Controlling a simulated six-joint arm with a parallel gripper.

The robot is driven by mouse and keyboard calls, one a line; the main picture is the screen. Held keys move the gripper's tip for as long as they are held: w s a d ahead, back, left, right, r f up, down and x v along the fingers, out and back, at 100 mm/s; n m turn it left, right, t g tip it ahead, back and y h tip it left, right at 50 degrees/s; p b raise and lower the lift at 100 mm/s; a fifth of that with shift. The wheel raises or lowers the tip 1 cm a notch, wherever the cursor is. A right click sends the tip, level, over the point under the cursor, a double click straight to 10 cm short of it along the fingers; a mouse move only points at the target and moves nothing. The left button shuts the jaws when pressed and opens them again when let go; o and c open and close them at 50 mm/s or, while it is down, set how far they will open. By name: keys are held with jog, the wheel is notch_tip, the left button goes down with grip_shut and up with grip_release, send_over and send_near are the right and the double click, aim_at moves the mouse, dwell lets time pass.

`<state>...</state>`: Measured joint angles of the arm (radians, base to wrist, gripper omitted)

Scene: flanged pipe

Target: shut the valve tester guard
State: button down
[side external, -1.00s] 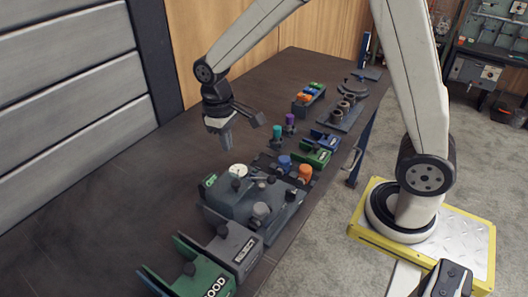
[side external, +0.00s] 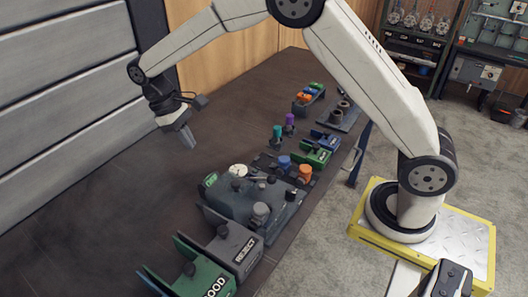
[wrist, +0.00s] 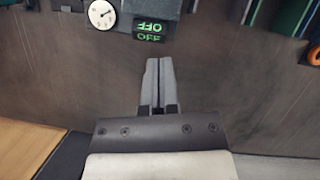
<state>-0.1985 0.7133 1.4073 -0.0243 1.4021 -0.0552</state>
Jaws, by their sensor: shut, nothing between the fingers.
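The valve tester (side external: 232,207) is a dark grey-green box on the table, with a white round gauge (side external: 238,170) and a small green label (side external: 210,180) at its far left end. I cannot make out its guard apart from the body, nor whether it is open. My gripper (side external: 188,141) is shut and empty, above the table to the left of the tester, apart from it. In the wrist view the closed fingers (wrist: 158,68) point toward the tester's edge, where the gauge (wrist: 102,14) and the label reading OFF (wrist: 150,30) show; the rest of the tester is cut off.
A grey REJECT bin (side external: 235,250) and a green GOOD bin (side external: 200,278) stand in front of the tester. The table to the left is clear.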

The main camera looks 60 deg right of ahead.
send_near(231, 189)
jog(key=f, duration=0.1)
jog(key=w+f, duration=0.1)
jog(key=f, duration=0.1)
jog(key=w+f, duration=0.1)
jog(key=f, duration=0.1)
jog(key=shift+a, duration=0.2)
jog(key=shift+s+d, duration=0.25)
jog(key=shift+s, duration=0.65)
jog(key=shift+s+d, duration=0.25)
jog(key=shift+s, duration=0.7)
jog(key=shift+s, duration=0.1)
jog(key=shift+s, duration=5)
jog(key=shift+w, duration=0.1)
jog(key=shift+w+a, duration=0.2)
jog(key=shift+w, duration=0.4)
jog(key=w+f+v, duration=0.1)
jog(key=w+v, duration=0.1)
jog(key=v, duration=0.9)
jog(key=shift+w+a, duration=0.3)
